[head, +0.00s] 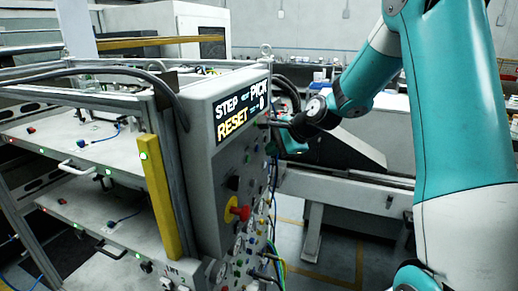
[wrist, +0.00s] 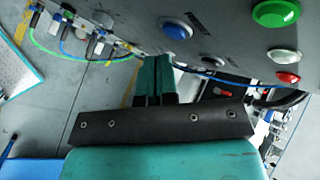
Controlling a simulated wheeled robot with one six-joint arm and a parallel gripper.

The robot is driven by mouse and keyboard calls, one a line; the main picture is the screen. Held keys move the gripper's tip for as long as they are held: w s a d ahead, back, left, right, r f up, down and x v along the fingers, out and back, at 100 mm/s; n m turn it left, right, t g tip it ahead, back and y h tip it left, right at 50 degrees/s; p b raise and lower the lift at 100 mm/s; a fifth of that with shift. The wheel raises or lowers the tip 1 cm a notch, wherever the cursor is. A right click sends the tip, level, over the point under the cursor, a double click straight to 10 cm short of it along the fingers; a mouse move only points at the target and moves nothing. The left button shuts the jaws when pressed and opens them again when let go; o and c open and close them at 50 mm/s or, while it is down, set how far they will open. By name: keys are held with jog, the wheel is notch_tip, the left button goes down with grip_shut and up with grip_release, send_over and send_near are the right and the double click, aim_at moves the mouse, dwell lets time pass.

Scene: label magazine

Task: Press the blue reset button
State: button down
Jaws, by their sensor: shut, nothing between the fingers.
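The blue button (wrist: 176,30) is a round, domed button on the grey panel at the top middle of the wrist view. My gripper (wrist: 155,60) is shut and empty, its two teal fingers side by side. In the picture, its tips lie just below and slightly left of the blue button; I see no clear contact. In the head view my gripper (head: 271,149) is close to the panel's right side, partly behind my dark wrist. I cannot make out the blue button in that view.
The panel's display (head: 242,112) reads "STEP PICK" and "RESET 0". A green button (wrist: 275,13), a white button (wrist: 283,56) and a red button (wrist: 288,77) sit to the right. Cables (wrist: 75,55) hang at left. A red knob (head: 240,212) protrudes from the panel.

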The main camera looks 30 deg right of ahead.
jog(key=shift+a, duration=0.1)
dwell(0.7)
jog(key=shift+w+a, duration=0.2)
jog(key=shift+w, duration=0.1)
jog(key=shift+w+a+p, duration=0.25)
jog(key=shift+w+p, duration=0.05)
jog(key=shift+p, duration=0.1)
dwell(0.6)
dwell(0.3)
jog(key=shift+s+d, duration=0.5)
jog(key=shift+s, duration=0.15)
jog(key=shift+d, duration=0.1)
jog(key=s+d, duration=0.1)
jog(key=s, duration=0.1)
jog(key=s+d, duration=0.2)
jog(key=shift+a, duration=0.15)
dwell(0.8)
